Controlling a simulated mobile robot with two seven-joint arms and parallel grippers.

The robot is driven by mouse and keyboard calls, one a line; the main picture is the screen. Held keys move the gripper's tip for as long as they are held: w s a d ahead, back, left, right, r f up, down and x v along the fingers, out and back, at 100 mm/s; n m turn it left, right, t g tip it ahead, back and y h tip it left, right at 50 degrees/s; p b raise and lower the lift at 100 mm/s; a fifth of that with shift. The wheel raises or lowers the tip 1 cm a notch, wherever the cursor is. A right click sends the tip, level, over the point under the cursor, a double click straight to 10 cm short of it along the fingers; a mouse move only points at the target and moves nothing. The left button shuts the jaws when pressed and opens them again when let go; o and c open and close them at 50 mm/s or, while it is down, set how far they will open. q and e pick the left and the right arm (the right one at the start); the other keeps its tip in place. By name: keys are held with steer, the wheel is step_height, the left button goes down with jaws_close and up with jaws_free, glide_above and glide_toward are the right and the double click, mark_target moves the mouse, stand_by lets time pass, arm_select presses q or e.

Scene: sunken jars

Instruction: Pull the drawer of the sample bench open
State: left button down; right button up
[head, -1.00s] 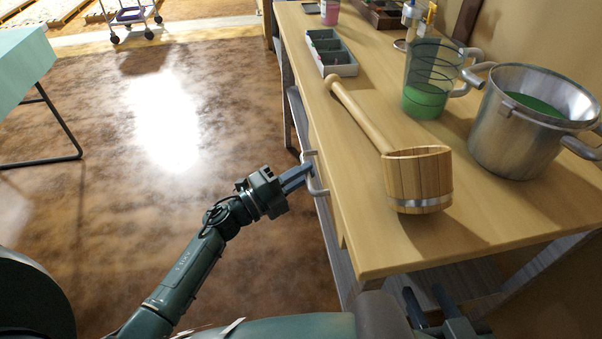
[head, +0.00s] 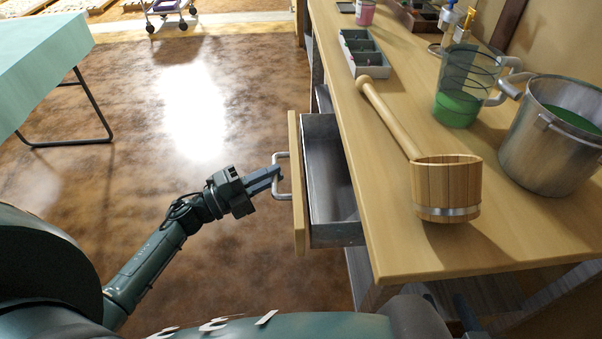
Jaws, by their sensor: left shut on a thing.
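The sample bench (head: 400,215) stands on the right with a light wooden top. Its drawer (head: 298,215) is pulled out to the left, and its grey inside shows as empty in the part I can see. My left gripper (head: 277,176) is shut on the metal drawer handle (head: 283,192) on the drawer's front. My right gripper (head: 468,318) shows only as a dark part at the bottom edge, below the bench top; its fingers are not clear.
On the bench stand a wooden ladle (head: 447,190), a compartment tray (head: 364,55), a jug with green liquid (head: 460,100) and a metal pot (head: 545,145). A teal-topped table (head: 50,50) stands at the left. The floor (head: 150,160) between is clear.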

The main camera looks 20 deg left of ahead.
arm_select(q)
steer(key=s+a, duration=0.4)
steer(key=a, duration=0.5)
steer(key=shift+a+b, duration=0.25)
steer(key=shift+b, duration=0.15)
steer(key=c, duration=1.5)
jaws_free()
steer(key=shift+o, duration=0.2)
steer(key=v, duration=1.3)
steer(key=shift+a, duration=0.1)
